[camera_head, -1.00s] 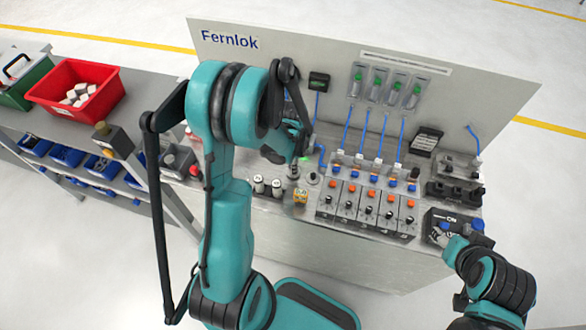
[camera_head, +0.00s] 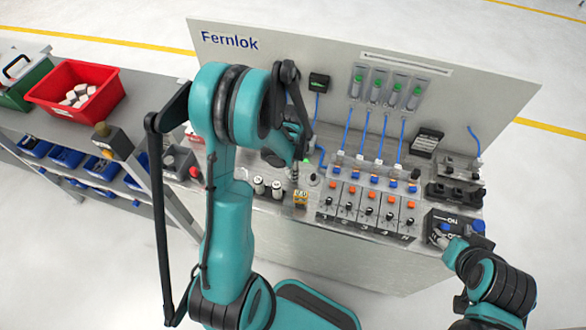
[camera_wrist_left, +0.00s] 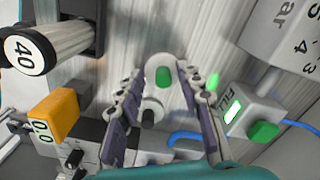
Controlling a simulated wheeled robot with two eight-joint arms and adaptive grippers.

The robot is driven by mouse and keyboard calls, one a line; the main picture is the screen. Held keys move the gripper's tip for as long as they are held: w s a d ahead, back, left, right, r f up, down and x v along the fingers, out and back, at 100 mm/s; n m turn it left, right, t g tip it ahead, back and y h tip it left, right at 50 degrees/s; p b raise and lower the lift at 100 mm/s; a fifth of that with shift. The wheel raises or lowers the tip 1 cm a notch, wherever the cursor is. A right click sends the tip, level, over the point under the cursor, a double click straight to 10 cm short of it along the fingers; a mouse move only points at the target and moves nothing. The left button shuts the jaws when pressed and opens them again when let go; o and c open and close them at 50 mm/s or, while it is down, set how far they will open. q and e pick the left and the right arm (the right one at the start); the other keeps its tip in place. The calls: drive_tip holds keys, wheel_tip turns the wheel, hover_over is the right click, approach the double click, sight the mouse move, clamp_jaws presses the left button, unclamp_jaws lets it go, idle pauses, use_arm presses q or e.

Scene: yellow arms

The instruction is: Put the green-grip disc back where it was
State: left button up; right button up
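In the left wrist view, a light grey rounded piece with a green oval grip (camera_wrist_left: 163,77) lies between the fingers of my left gripper (camera_wrist_left: 160,118); it looks like the green-grip disc. The fingers are spread on either side with gaps, and I see no contact. A small dark-ended pin (camera_wrist_left: 152,111) shows just below the grip. In the head view my left gripper (camera_head: 298,163) is low over the bench, hiding most of this spot.
A yellow display box (camera_wrist_left: 55,115) and a cylinder marked 40 (camera_wrist_left: 25,52) stand left of the fingers. A FILL box (camera_wrist_left: 245,112) with a green button is close on the right. A back panel (camera_head: 280,55) rises behind the bench. A red bin (camera_head: 75,90) is far left.

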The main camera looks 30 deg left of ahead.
use_arm(q)
wheel_tip(320, 180, up, 12)
drive_tip(key=p, duration=0.3)
drive_tip(key=s+d+r+n+t, duration=0.7)
drive_tip(key=s+d+r+n, duration=0.2)
drive_tip(key=s+d+r, duration=0.1)
wheel_tip(320, 180, up, 2)
drive_tip(key=shift+s+d+r+n, duration=0.2)
drive_tip(key=shift+s+d+n, duration=0.2)
drive_tip(key=shift+s, duration=0.1)
wheel_tip(320, 180, down, 10)
drive_tip(key=b, duration=1)
drive_tip(key=shift+f, duration=0.1)
